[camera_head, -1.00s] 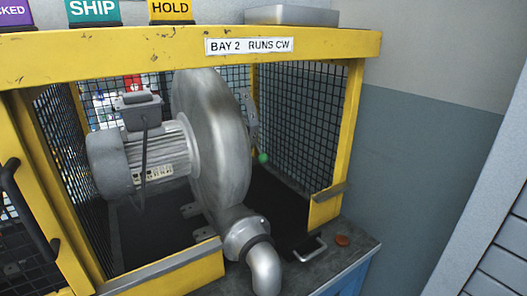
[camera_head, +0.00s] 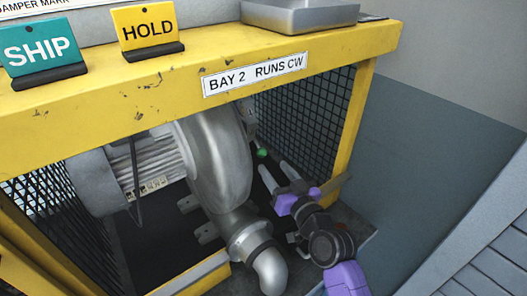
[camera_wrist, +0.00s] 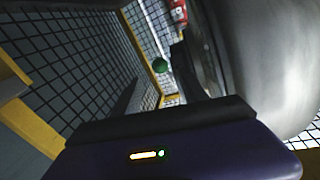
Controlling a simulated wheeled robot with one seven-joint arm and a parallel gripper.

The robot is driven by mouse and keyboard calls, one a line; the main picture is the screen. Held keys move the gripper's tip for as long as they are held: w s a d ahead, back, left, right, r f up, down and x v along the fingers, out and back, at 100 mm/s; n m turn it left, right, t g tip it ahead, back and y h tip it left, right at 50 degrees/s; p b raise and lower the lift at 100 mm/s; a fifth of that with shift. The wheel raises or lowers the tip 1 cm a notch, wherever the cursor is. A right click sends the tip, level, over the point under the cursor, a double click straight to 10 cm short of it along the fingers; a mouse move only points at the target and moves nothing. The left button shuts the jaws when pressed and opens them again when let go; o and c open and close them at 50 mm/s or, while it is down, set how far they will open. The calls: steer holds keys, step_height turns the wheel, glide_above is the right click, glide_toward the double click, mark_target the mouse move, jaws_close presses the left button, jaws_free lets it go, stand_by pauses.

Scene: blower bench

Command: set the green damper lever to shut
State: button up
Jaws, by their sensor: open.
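The green damper lever shows as a round green knob (camera_head: 262,153) beside the right side of the silver blower housing (camera_head: 222,160). Most of its arm is hidden or too small to make out. In the wrist view the green knob (camera_wrist: 160,65) is near the upper middle, beside the housing (camera_wrist: 265,60). My gripper (camera_head: 275,169) is inside the yellow-framed cage, open and empty. Its two pale fingers point toward the knob and stop just short of it; I cannot tell the exact gap. The wrist view shows my purple gripper body, not the fingertips.
The yellow top beam (camera_head: 190,70) spans above. A mesh side wall (camera_head: 310,115) stands right of my gripper, and a yellow post (camera_head: 352,130) beyond it. The outlet elbow (camera_head: 268,268) lies in front. SHIP (camera_head: 38,52) and HOLD (camera_head: 146,32) signs stand on top.

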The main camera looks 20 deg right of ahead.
mark_target(264, 156)
steer(key=w, duration=0.4)
steer(key=w+a, duration=0.1)
steer(key=w, duration=0.2)
steer(key=shift+p, duration=0.4)
jaws_close()
stand_by(1.0)
